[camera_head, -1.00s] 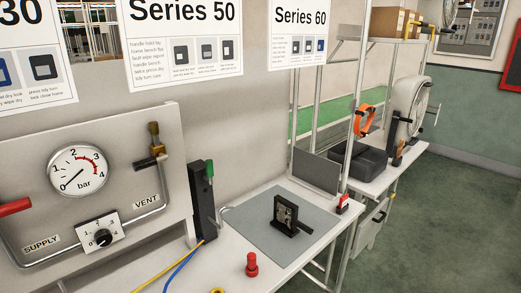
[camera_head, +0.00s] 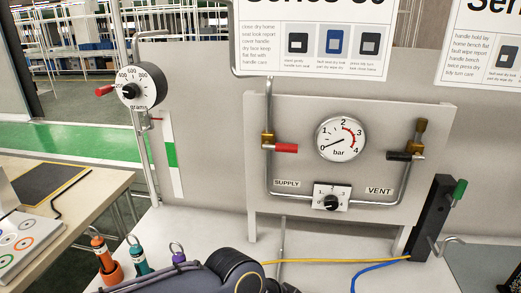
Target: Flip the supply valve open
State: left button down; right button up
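The supply valve has a brass body (camera_head: 268,138) on the left vertical pipe of the grey panel. Its red handle (camera_head: 286,148) points right, crosswise to the pipe. The SUPPLY label (camera_head: 287,183) is below it. The pressure gauge (camera_head: 340,138) is to its right, with its needle near 0 bar. The vent valve's black handle (camera_head: 403,156) lies roughly horizontal at the right pipe. Neither gripper's fingers show. A dark rounded form at the bottom centre looks like part of my arm, well below the handle.
A regulator knob (camera_head: 331,202) sits under the gauge. A dial (camera_head: 140,88) with its own red lever stands at the left. Small coloured fittings (camera_head: 138,257) stand on the bench's front left. Yellow and blue hoses (camera_head: 378,264) cross the bench; a black post (camera_head: 430,220) stands right.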

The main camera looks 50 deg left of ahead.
aim_at(278, 148)
jog(key=u, duration=1.6)
